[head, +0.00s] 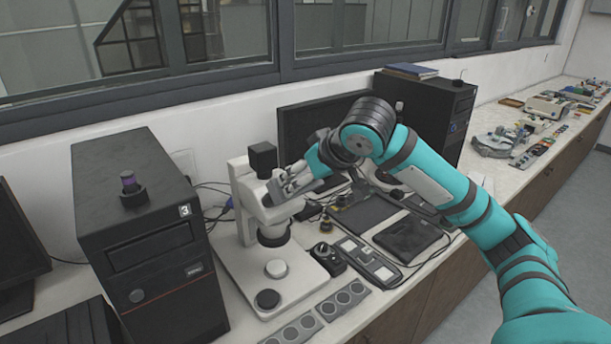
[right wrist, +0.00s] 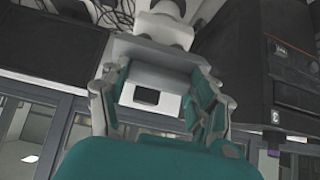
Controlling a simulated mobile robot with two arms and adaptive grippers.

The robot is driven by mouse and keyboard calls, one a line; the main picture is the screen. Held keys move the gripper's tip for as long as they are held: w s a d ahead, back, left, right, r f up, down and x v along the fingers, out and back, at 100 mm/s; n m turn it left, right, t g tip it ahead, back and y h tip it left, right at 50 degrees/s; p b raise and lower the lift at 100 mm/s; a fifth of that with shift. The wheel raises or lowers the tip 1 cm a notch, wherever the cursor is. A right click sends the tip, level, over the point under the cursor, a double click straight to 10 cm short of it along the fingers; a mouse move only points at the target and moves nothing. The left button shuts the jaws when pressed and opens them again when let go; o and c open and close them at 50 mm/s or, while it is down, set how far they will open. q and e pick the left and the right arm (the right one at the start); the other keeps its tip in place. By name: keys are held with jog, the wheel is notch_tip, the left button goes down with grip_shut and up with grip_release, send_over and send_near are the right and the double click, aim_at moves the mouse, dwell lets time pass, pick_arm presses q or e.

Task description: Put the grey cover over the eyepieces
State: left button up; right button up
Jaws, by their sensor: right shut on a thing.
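The white microscope (head: 246,205) stands on the bench beside the left computer tower. A black block (head: 262,158) tops it. My right gripper (head: 290,184) reaches in from the right, with its fingers at the microscope's head. In the right wrist view its two teal-backed fingers (right wrist: 155,72) stand on either side of a pale grey piece (right wrist: 155,48), which looks like the grey cover. It is shut on this piece. The eyepieces are hidden behind the fingers, so I cannot tell whether the cover sits over them. My left gripper is not in view.
A black tower (head: 145,230) marked 3 stands close left of the microscope. A monitor (head: 315,125) and another tower (head: 430,110) stand behind my arm. Small dark parts, trays (head: 365,260) and a black pad (head: 408,237) fill the bench to the right.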

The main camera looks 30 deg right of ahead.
jog(key=shift+w+f, duration=0.25)
jog(key=o, duration=1.2)
jog(key=shift+o, duration=0.2)
jog(key=v, duration=1.2)
jog(key=shift+a+f, duration=0.1)
jog(key=shift+a, duration=0.05)
